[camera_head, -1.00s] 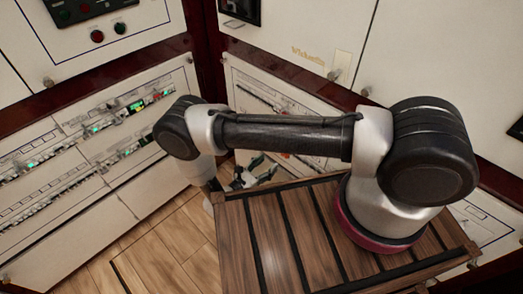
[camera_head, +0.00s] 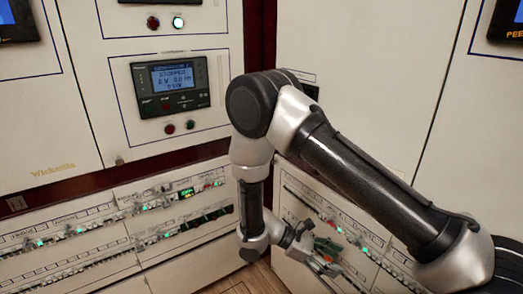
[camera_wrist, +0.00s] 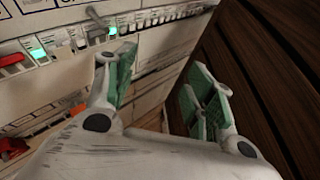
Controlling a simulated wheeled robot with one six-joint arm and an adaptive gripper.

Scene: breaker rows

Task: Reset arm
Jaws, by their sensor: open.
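My gripper (camera_head: 322,256) hangs low in the head view, at the end of my bent arm, in front of the right-hand breaker panel (camera_head: 345,212). In the wrist view my gripper (camera_wrist: 165,85) is open, with its two green-padded fingers wide apart and nothing between them. A row of breakers (camera_wrist: 120,28) with lit green indicators runs along the top left there, beyond the left finger. I cannot tell whether the gripper touches the panel.
The left-hand breaker rows (camera_head: 140,210) sit below a control panel (camera_head: 172,88) whose screen reads STOPPED. In the wrist view a dark slatted wooden surface (camera_wrist: 265,60) lies close beside the right finger. A little wooden floor (camera_head: 240,280) shows at the bottom.

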